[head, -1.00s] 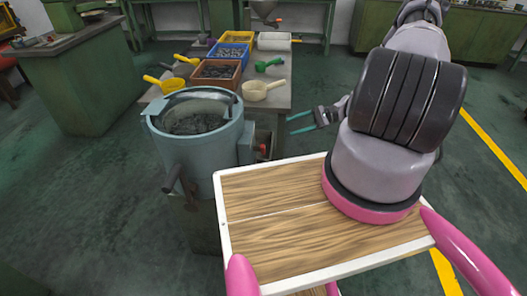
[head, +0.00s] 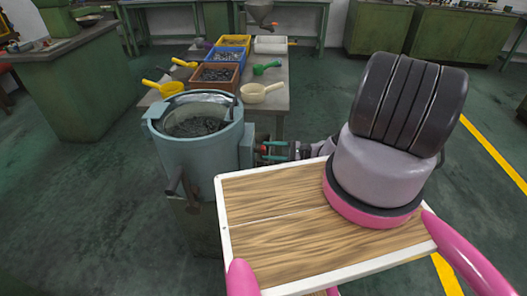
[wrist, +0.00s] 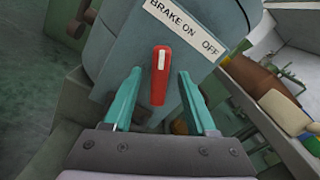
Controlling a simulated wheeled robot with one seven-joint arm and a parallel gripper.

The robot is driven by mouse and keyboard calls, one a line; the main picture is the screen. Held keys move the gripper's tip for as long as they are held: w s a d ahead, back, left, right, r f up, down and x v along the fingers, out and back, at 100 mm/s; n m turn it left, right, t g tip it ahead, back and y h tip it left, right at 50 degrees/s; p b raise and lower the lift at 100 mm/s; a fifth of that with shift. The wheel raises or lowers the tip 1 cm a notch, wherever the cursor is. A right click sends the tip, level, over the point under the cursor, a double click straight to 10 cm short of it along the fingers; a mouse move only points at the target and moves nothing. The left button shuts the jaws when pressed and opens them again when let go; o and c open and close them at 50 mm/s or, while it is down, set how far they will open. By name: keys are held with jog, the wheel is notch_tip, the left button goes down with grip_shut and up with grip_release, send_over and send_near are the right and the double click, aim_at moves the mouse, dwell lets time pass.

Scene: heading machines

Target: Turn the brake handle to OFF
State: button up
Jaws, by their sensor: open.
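The red brake handle (wrist: 159,80) has a white stripe near its top and sits on the side of the blue-grey drum machine (head: 199,150). In the wrist view it points up, slightly tilted, below a white label (wrist: 186,26) reading BRAKE ON at left and OFF at right. My gripper (wrist: 155,84) is open, its two green fingers on either side of the handle with gaps showing; whether they touch it is not visible. In the head view my gripper (head: 270,151) is at the drum's right side, and the handle is mostly hidden there.
A table behind the drum holds an orange bin (head: 215,75), a blue bin (head: 228,58), a yellow bin (head: 235,43) and several scoops. My wooden-topped base is close to the drum's right. Green floor is open at the right.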

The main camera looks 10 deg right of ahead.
aim_at(258, 151)
jog(key=shift+x, duration=1.25)
grip_shut()
jog(key=m, duration=0.6)
jog(key=shift+w+m, duration=0.2)
jog(key=shift+m, duration=0.1)
jog(key=m, duration=0.6)
jog(key=shift+w+d, duration=0.15)
jog(key=shift+m, duration=0.3)
